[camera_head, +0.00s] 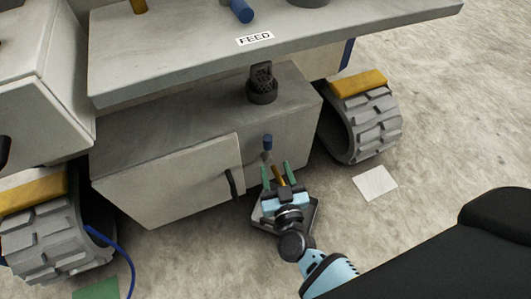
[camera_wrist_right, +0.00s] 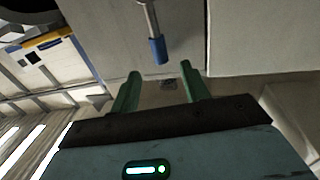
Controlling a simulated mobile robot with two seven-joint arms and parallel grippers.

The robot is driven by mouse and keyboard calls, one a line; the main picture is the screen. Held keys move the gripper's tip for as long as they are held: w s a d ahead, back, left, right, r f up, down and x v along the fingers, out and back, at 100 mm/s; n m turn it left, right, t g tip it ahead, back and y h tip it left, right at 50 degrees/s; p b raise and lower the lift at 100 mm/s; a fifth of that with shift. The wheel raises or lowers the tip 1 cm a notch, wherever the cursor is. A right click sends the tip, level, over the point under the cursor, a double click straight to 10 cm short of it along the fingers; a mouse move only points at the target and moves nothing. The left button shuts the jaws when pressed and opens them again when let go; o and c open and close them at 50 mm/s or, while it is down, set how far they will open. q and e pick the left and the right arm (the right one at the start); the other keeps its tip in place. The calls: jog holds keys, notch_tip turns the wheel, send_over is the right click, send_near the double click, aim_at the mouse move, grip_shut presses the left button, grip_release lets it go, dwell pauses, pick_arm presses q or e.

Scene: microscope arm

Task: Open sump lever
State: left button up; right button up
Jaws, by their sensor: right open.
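A small lever with a blue grip (camera_head: 267,142) hangs on the front of the grey machine body; in the wrist view the blue grip (camera_wrist_right: 157,50) hangs from a metal rod, just beyond the fingertips. My right gripper (camera_head: 275,167) is open, with its two green fingers pointing at the machine front just below the blue grip. It also shows in the wrist view (camera_wrist_right: 160,71), apart from the blue grip. A short orange-yellow piece (camera_head: 278,175) shows between the fingers in the head view; I cannot tell whether it is touched. My left gripper is not in view.
A grey tray (camera_head: 312,208) lies on the floor under my right gripper. A cabinet door with a black handle (camera_head: 231,184) is to the left. A tracked wheel (camera_head: 372,123) stands to the right, and the shelf marked FEED (camera_head: 255,39) juts out above.

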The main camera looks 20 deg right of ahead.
aim_at(269, 146)
jog(key=w+b, duration=0.1)
jog(key=w, duration=0.1)
jog(key=w+d, duration=0.1)
jog(key=w, duration=0.2)
jog(key=w+b, duration=0.1)
jog(key=w, duration=0.1)
jog(key=shift+w+d+b, duration=0.15)
jog(key=shift+w+b, duration=0.15)
jog(key=shift+w, duration=0.1)
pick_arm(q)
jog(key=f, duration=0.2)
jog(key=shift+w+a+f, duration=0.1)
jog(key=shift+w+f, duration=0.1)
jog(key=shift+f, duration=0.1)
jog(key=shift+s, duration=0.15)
pick_arm(e)
grip_shut()
